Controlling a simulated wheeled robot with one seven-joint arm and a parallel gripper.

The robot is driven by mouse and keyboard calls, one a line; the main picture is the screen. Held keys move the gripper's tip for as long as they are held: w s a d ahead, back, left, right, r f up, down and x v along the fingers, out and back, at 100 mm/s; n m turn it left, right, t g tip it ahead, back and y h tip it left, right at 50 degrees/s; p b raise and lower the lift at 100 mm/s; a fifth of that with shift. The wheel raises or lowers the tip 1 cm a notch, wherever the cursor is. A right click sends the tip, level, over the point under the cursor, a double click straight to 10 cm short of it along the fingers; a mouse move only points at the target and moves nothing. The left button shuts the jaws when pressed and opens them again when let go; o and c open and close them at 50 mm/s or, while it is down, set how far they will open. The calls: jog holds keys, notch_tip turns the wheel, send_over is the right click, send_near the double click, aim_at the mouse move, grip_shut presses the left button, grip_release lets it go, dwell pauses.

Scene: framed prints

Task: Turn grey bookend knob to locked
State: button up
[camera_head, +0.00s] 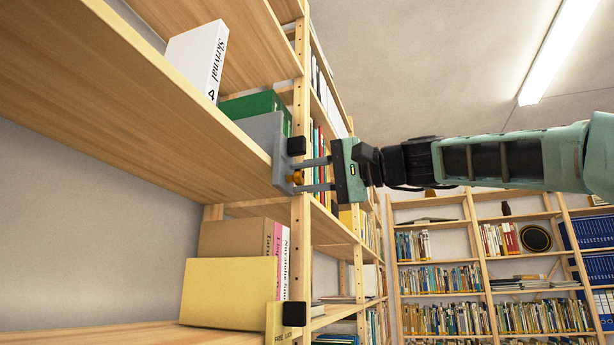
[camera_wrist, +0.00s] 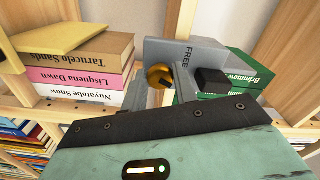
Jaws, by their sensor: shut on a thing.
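The grey bookend (camera_head: 262,131) stands at the front edge of the upper shelf, beside green books. It also shows in the wrist view (camera_wrist: 168,52), with the word FREE on its face. A black block (camera_wrist: 212,79) sticks out from that face. The brass-coloured knob (camera_wrist: 157,76) is on the bookend's face, between my fingers; it also shows in the head view (camera_head: 297,177). My gripper (camera_head: 300,176) reaches in from the right and is shut on the knob. The fingers partly cover the knob, so its exact turn is hard to tell. No LOCK word shows on the grey bookend.
A yellow bookend (camera_head: 230,292) with its own black block (camera_head: 294,313) and a FREE LOCK label stands on the shelf below. A wooden upright (camera_head: 301,90) rises close to my fingers. Open room lies to the right.

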jog(key=shift+m, duration=1.9)
jog(key=o, duration=1)
jog(key=shift+c, duration=0.2)
jog(key=b+v, duration=0.7)
jog(key=v, duration=1)
jog(key=shift+d, duration=0.2)
